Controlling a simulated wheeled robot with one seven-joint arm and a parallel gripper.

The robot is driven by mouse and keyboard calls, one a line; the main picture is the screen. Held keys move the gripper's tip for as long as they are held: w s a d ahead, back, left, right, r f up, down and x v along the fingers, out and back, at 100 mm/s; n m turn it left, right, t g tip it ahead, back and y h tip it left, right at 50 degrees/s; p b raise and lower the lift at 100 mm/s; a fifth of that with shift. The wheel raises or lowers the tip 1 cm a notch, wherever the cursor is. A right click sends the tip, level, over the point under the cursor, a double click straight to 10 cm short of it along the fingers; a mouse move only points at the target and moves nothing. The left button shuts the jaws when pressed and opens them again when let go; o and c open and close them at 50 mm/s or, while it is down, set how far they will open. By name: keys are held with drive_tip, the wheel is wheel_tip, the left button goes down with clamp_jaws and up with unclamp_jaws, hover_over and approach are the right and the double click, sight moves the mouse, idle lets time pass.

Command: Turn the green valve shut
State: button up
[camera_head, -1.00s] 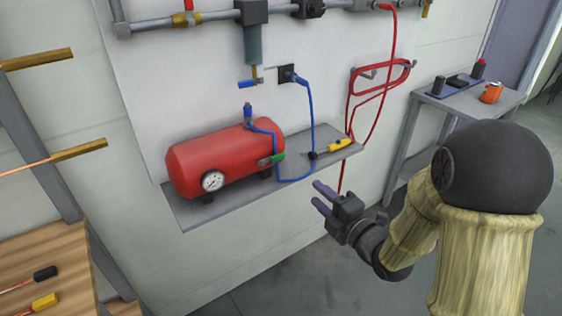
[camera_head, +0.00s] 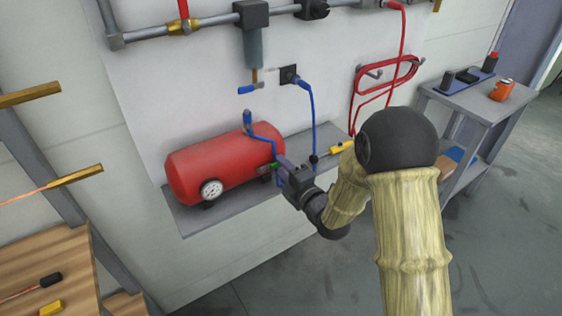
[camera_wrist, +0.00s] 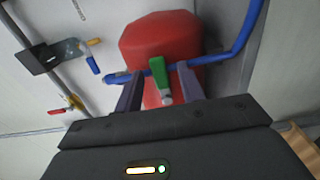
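The green valve (camera_wrist: 158,74) is a small green lever on a metal fitting at the end of the red tank (camera_head: 212,166). In the wrist view it lies between the two fingers of my gripper (camera_wrist: 160,92), with space showing on both sides. In the head view my gripper (camera_head: 281,172) is at the tank's right end, and only a bit of the green valve (camera_head: 272,166) shows beside the fingers. The fingers are apart and do not visibly touch the lever.
A blue hose (camera_head: 313,122) runs from the wall to the tank and passes close to the fingers in the wrist view (camera_wrist: 235,52). A yellow tool (camera_head: 341,147) lies on the grey shelf (camera_head: 240,200). A side table (camera_head: 470,108) stands right.

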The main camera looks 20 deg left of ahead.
drive_tip(key=shift+w+a, duration=0.2)
drive_tip(key=shift+a, duration=0.05)
drive_tip(key=shift+s+d, duration=0.1)
drive_tip(key=shift+d, duration=0.1)
drive_tip(key=shift+c, duration=0.5)
drive_tip(key=shift+s+a, duration=0.35)
clamp_jaws()
drive_tip(key=shift+w+d, duration=0.1)
drive_tip(key=shift+d, duration=0.1)
drive_tip(key=shift+a, duration=0.2)
